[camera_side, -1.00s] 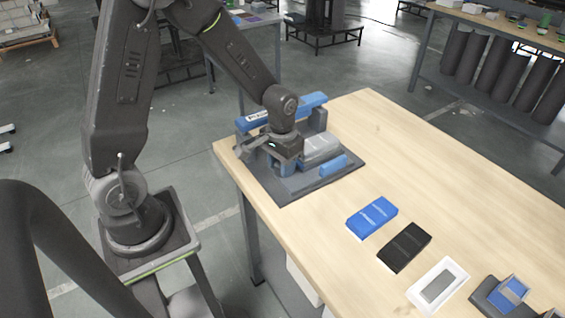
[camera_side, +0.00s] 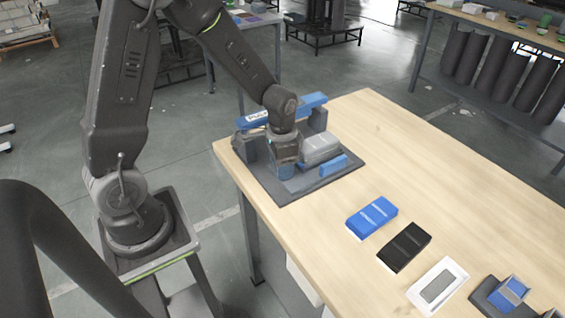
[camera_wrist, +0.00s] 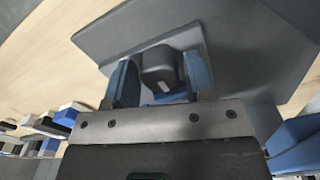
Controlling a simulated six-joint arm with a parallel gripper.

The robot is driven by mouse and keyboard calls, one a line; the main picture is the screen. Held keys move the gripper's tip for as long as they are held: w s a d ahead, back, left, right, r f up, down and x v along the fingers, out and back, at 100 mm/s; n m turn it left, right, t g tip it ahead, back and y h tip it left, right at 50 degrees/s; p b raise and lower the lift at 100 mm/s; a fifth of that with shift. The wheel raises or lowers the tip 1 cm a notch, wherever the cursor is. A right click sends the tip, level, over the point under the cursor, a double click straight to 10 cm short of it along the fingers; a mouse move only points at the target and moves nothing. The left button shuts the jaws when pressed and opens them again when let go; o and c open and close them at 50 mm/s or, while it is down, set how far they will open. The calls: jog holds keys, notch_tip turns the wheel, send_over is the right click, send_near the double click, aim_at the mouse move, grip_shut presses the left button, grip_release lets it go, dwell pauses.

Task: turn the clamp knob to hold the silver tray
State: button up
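The wrist and fingers hide the knob in the side view. I cannot tell whether the clamp touches the tray.
A blue box (camera_side: 372,216), a black box (camera_side: 404,247) and a white framed piece (camera_side: 438,286) lie nearer the front.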

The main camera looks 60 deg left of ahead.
jog(key=shift+o, duration=0.6)
jog(key=shift+r, duration=0.1)
jog(key=shift+r, duration=3.4)
